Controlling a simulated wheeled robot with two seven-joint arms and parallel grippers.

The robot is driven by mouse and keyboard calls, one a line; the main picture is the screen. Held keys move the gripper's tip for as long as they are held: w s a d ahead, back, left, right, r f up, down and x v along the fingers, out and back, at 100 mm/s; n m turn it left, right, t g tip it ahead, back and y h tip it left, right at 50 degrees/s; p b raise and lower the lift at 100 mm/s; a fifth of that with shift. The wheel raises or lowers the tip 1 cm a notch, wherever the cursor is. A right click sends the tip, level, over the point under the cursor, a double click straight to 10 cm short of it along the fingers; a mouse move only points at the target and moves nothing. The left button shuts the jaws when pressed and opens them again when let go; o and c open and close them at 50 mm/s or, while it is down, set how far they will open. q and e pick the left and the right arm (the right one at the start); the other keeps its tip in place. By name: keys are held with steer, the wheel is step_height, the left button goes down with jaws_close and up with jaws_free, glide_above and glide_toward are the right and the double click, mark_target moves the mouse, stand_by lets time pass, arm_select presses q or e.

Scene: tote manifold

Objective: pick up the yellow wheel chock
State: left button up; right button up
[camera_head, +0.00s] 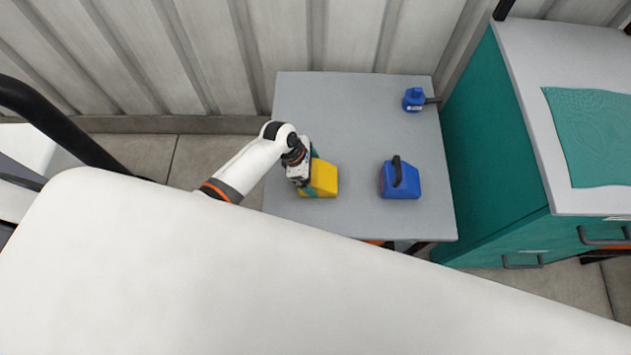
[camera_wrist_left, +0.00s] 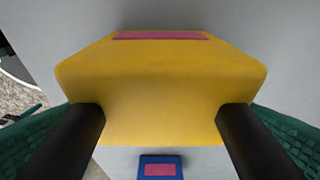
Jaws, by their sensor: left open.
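The yellow wheel chock (camera_head: 323,178) sits on the grey table near its left front part. In the left wrist view the yellow chock (camera_wrist_left: 160,85) fills the middle, with a pink patch on its far edge. My left gripper (camera_head: 311,172) is over the chock and hides its left part. Its jaws are open, with one dark finger on each side of the chock. Whether either finger touches it I cannot tell. My right gripper is not in view.
A blue chock-like block with a dark handle (camera_head: 400,180) stands to the right on the grey table (camera_head: 345,100). A small blue item (camera_head: 414,99) is at the back right. A teal cabinet (camera_head: 480,150) borders the table's right side. The table's middle is clear.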

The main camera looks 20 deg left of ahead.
arm_select(q)
steer(key=shift+c, duration=0.6)
steer(key=shift+r, duration=0.1)
steer(key=c, duration=1)
